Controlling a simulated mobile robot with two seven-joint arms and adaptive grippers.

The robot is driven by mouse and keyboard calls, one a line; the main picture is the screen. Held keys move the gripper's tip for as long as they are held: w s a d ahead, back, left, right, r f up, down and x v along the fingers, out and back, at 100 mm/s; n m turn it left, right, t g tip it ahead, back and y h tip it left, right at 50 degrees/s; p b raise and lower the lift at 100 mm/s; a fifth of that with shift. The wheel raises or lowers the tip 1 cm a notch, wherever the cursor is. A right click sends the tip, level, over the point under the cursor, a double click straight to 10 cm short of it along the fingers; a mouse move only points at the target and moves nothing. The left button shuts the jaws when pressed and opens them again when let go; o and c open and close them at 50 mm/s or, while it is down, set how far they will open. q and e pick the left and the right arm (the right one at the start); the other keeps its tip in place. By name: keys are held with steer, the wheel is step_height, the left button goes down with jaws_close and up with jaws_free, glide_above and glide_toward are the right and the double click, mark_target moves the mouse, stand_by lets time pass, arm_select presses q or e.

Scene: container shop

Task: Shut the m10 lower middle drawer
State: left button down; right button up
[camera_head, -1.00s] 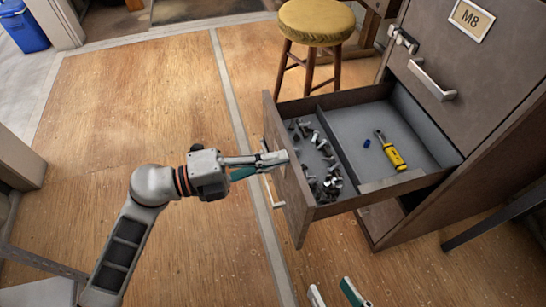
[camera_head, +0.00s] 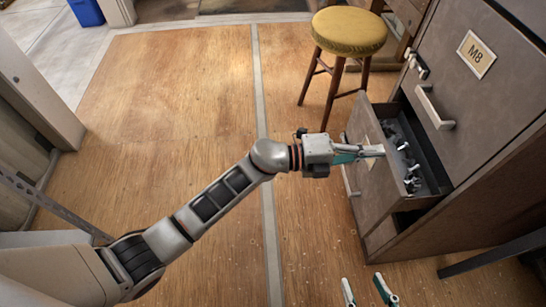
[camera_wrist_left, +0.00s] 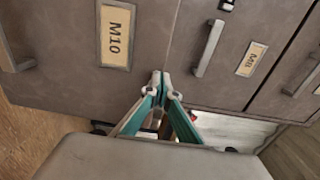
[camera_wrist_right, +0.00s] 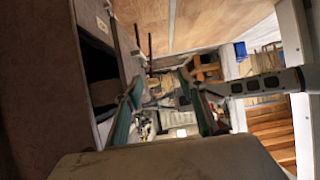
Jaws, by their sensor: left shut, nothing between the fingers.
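The M10 drawer (camera_head: 372,190) stands partly open low in the cabinet, with bolts in its visible tray. Its front also shows in the left wrist view (camera_wrist_left: 65,75), with the M10 label (camera_wrist_left: 117,36) and part of a handle (camera_wrist_left: 10,58). My left gripper (camera_head: 380,151) is shut and empty, at the top edge of the drawer front; its fingertips (camera_wrist_left: 160,78) look against or very near the drawer, but exact contact is unclear. My right gripper (camera_head: 368,280) is open and empty, low in the head view, apart from the drawer; its spread fingers also show in the right wrist view (camera_wrist_right: 158,82).
The grey cabinet (camera_head: 490,130) has a closed M8 drawer (camera_head: 455,75) with a handle (camera_head: 434,108) above the open one. A yellow-topped stool (camera_head: 349,32) stands behind the drawer. A dark bar (camera_head: 505,247) crosses at lower right. The wooden floor at left is clear.

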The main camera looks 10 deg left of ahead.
mark_target(390, 151)
arm_select(q)
steer(key=x, duration=0.6)
steer(key=shift+d+f, duration=0.1)
steer(key=shift+w+d+b, duration=0.2)
steer(key=shift+d+b, duration=0.1)
steer(key=shift+d, duration=0.5)
arm_select(e)
steer(key=shift+w+a+r, duration=0.3)
steer(key=shift+r, duration=0.25)
arm_select(q)
steer(key=shift+a, duration=0.1)
